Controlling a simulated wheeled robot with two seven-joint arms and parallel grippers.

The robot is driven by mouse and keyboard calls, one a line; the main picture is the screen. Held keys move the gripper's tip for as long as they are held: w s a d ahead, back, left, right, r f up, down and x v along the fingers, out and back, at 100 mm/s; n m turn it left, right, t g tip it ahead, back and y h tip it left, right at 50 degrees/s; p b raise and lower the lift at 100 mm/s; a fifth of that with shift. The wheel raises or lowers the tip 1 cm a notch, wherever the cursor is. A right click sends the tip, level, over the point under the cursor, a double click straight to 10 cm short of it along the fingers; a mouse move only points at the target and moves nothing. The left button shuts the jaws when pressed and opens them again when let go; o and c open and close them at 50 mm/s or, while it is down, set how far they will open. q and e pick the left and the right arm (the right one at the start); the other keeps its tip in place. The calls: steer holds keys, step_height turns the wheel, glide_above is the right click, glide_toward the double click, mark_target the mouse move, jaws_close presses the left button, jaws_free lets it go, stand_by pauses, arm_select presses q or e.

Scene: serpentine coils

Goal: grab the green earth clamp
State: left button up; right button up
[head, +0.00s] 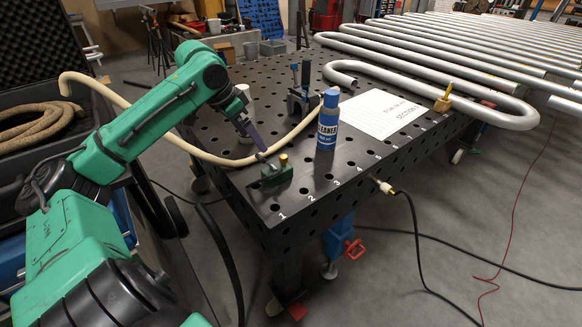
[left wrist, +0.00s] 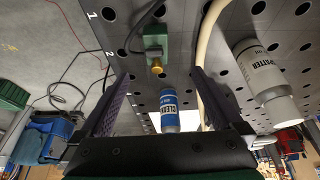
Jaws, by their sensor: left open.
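The green earth clamp (head: 277,174) with a brass knob lies on the black perforated table near its front left corner, by the number 1. In the left wrist view, the clamp (left wrist: 155,42) is just beyond the fingertips, roughly centred between them, with its brass end facing my gripper. My left gripper (head: 257,150) is open and empty, with its fingers (left wrist: 160,75) above and just behind the clamp in the head view. No contact with the clamp shows. A dark cable (left wrist: 143,22) runs beside the clamp. My right gripper is not in view.
A blue cleaner bottle (head: 327,122) stands right of the clamp. A beige hose (head: 212,157) crosses the table close behind it. A white spatter bottle (left wrist: 262,75) stands across the hose. A dark clamp fixture (head: 302,95), a paper sheet (head: 380,112) and silver pipe coils (head: 430,75) lie farther back.

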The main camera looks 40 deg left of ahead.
mark_target(278, 168)
arm_select(q)
steer(key=shift+w+d+f+g, duration=0.15)
steer(key=shift+w+d+f, duration=0.15)
steer(key=shift+w, duration=0.25)
steer(key=shift+w+d+f+g, duration=0.15)
steer(key=shift+w+d, duration=0.2)
steer(key=shift+w, duration=0.15)
step_height(278, 168, down, 4)
steer(key=shift+d+r+p, duration=0.1)
steer(key=shift+p, duration=1)
steer(key=x, duration=0.3)
steer(key=shift+w+b, duration=0.1)
steer(key=shift+b, duration=0.2)
steer(key=shift+w+d+f, duration=0.1)
steer(key=shift+w+f, duration=0.3)
steer(key=shift+f, duration=0.1)
steer(key=x, duration=0.4)
steer(key=shift+w+d+f, duration=0.15)
steer(key=shift+w+f, duration=0.05)
steer(key=shift+w, duration=0.1)
steer(key=shift+s+r, duration=0.1)
jaws_close()
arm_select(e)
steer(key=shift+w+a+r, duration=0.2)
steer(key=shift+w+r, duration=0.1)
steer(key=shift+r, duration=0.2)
